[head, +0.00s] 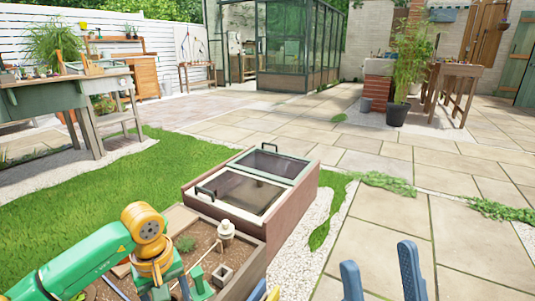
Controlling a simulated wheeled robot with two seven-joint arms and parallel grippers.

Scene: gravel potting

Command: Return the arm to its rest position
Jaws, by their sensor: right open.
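My right gripper (378,254) shows at the bottom edge, right of centre. Its two blue fingers point up in the picture and stand well apart, with only paving seen between them. It is open and empty. My green and yellow left arm comes in from the lower left, over the wooden planter box (248,262). The planter box holds brown soil, a small green plant (185,244), a pale pot-like object (226,231) and a small square pot (222,275).
A cold frame (297,197) with dark lids and black handles stands behind the planter. A green workbench (60,97) stands at left. A potted bamboo (397,113) and a wooden table (455,72) are at back right. Open paving (385,225) lies at right, lawn at left.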

